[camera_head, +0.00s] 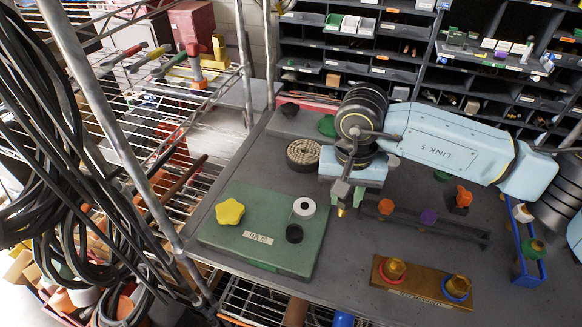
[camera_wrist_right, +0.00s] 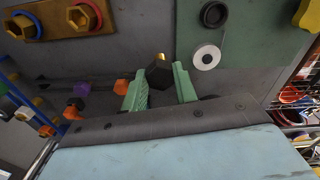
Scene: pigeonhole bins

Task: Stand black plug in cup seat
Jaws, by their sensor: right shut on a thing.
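My right gripper (camera_head: 345,195) is above the grey table, right of the green board (camera_head: 225,238). In the right wrist view, its two pale green fingers (camera_wrist_right: 161,84) are shut on a dark faceted plug (camera_wrist_right: 159,78) with a gold end. In the head view the fingers mostly hide the plug; a gold tip shows below them. A black round cup-like piece (camera_head: 294,233) sits on the board, beside a white ring (camera_head: 304,207). Both also show in the wrist view, the black piece (camera_wrist_right: 213,14) beyond the white ring (camera_wrist_right: 206,57). The held plug is apart from both. My left gripper is not in view.
A yellow star knob (camera_head: 230,211) is on the board's left. A brown block (camera_head: 422,284) with two gold hex pieces is at the front right. A dark rail (camera_head: 445,226) with coloured knobs and a blue rack (camera_head: 524,250) lie right. Pigeonhole bins (camera_head: 325,50) stand behind.

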